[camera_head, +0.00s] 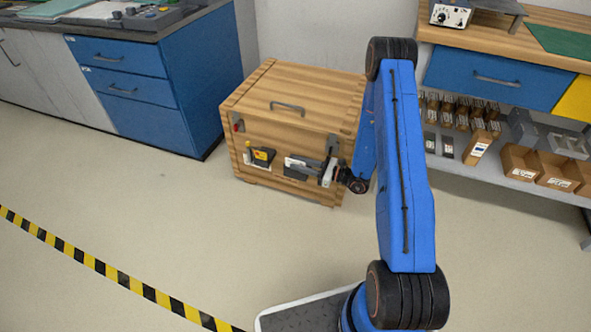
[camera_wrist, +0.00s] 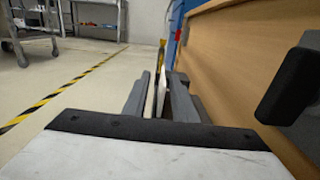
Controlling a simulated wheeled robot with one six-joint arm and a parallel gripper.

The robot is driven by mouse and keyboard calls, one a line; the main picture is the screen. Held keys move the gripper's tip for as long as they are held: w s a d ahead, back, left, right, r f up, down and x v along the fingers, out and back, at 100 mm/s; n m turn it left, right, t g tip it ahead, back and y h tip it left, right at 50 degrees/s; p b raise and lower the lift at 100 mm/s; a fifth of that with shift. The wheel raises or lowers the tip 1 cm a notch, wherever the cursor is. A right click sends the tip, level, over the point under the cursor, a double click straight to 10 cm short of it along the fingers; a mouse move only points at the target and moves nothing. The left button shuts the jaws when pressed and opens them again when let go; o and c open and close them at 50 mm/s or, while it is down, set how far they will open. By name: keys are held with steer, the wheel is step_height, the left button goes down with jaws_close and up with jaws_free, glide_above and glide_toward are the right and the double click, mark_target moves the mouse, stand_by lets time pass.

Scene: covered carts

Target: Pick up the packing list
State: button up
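The packing list seems to be the thin white sheet (camera_wrist: 161,92) seen edge-on between my fingers in the wrist view. In the head view a white sheet with a dark part (camera_head: 297,163) sits at the front face of the wooden crate (camera_head: 290,92), right of centre. My gripper (camera_head: 310,169) lies along that face, pointing left, with its fingers at the sheet. In the wrist view my gripper (camera_wrist: 160,98) is open, one finger on each side of the sheet, with a narrow gap showing. The sheet's printed face is hidden.
A yellow and black item (camera_head: 262,156) is on the crate front, left of my gripper. A blue drawer cabinet (camera_head: 125,85) stands left of the crate. A shelf with small boxes (camera_head: 540,168) stands right. The floor in front is clear up to the striped tape (camera_head: 110,270).

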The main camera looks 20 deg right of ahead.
steer(key=shift+x, duration=2.95)
steer(key=shift+w+d, duration=0.1)
steer(key=shift+w, duration=0.05)
jaws_close()
